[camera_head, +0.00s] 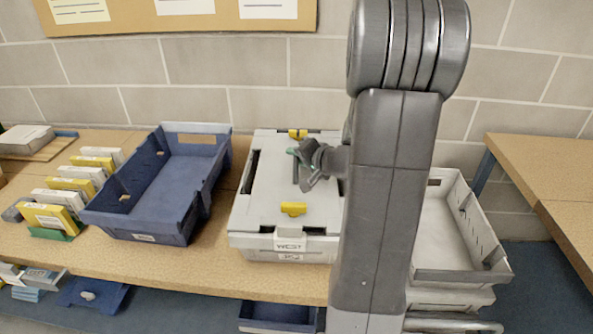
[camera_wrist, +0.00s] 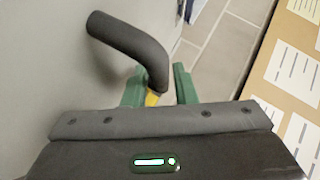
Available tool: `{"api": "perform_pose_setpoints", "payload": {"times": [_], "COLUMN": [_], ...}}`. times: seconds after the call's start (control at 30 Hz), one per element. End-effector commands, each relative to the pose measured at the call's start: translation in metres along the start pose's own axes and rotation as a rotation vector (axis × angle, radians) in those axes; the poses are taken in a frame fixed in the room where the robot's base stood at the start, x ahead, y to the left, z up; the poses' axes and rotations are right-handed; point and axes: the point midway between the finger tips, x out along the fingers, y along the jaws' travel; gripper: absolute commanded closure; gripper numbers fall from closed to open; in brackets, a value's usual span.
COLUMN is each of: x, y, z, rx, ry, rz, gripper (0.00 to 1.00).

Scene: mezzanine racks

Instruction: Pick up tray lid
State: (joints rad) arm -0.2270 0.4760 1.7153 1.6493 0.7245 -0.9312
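The tray lid (camera_head: 270,185) is a light grey cover lying flat on a box labelled WEST, with yellow latches at its front and back. Its dark grey bar handle (camera_wrist: 128,40) shows in the wrist view above the pale lid surface (camera_wrist: 50,70). My gripper (camera_head: 296,153) is low over the middle of the lid in the head view, partly hidden by my arm. In the wrist view its green fingertips (camera_wrist: 160,86) stand apart, with the bent end of the handle between them. A small gap shows beside the right fingertip; firm contact is not visible.
A blue tray (camera_head: 135,232) stands left of the lidded box on the wooden bench (camera_head: 180,262). Yellow and white boxes (camera_head: 85,175) line the far left. A light grey open tray (camera_head: 462,276) is at the right, partly behind my arm. A brick wall (camera_head: 200,60) closes the back.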

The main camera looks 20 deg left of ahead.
Motion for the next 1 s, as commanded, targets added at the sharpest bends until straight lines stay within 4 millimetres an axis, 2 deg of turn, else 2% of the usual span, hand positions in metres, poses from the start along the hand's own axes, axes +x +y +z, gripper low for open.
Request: {"api": "perform_pose_setpoints", "payload": {"times": [0.27, 0.4, 0.77, 0.87, 1.0], "x": [0.003, 0.003, 0.002, -0.002, -0.013], "y": [0.000, 0.000, -0.003, -0.012, -0.034], "z": [0.000, 0.000, -0.002, -0.006, -0.016], "rx": [-0.001, -0.001, -0.002, -0.005, -0.007], "ry": [0.001, 0.000, 0.001, 0.002, 0.003], "rz": [0.000, 0.000, -0.002, -0.003, -0.005], "gripper": [0.75, 1.00, 1.00, 1.00, 1.00]}}
